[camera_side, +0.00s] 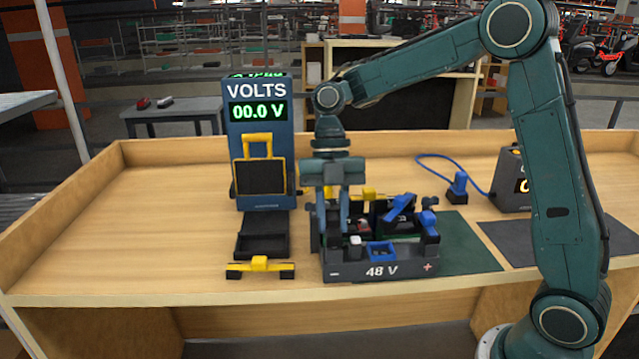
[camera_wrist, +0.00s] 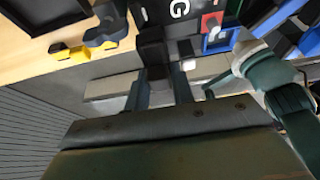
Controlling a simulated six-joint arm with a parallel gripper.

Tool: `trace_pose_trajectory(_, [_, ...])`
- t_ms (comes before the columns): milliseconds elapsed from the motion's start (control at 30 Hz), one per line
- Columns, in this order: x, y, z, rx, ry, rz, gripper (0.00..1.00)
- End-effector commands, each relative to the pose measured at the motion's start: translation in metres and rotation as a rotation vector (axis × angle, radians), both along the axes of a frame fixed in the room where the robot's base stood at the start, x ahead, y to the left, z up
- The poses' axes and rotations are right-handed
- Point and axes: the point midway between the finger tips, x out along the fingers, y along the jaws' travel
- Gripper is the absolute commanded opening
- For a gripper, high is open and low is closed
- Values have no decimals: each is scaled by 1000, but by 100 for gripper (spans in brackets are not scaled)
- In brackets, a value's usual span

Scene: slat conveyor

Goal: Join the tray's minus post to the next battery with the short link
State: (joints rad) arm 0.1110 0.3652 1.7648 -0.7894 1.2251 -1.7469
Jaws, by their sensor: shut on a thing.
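The battery tray (camera_side: 405,270) marked 48 V stands near the bench front, its minus mark at left and plus at right. My gripper (camera_side: 343,225) is low over its left part. In the wrist view my gripper (camera_wrist: 158,74) is shut on a dark block (camera_wrist: 152,45); I cannot tell for sure that it is the short link, or whether it touches a post. A small pale post (camera_side: 354,243) stands near the tray's minus end; a pale block also shows in the wrist view (camera_wrist: 188,64). Batteries inside the tray are partly hidden behind my fingers.
A blue square piece (camera_side: 382,253) is at the tray's front. A blue lever piece (camera_side: 400,208) and a blue cap (camera_side: 428,222) are at right. The voltmeter (camera_side: 262,175) reads 00.0 V. A black holder with yellow ends (camera_side: 260,264) lies left. The bench's left is clear.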

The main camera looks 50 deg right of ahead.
Motion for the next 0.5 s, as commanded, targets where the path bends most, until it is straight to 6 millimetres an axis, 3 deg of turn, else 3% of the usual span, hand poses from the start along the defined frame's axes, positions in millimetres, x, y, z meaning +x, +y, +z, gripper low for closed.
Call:
trace_pose_trajectory(433, [-1,0,-8,-2,2,0,2])
trace_pose_trajectory(467, [0,0,-9,-2,2,0,26])
trace_pose_trajectory(500, [0,0,-8,-2,1,1,34])
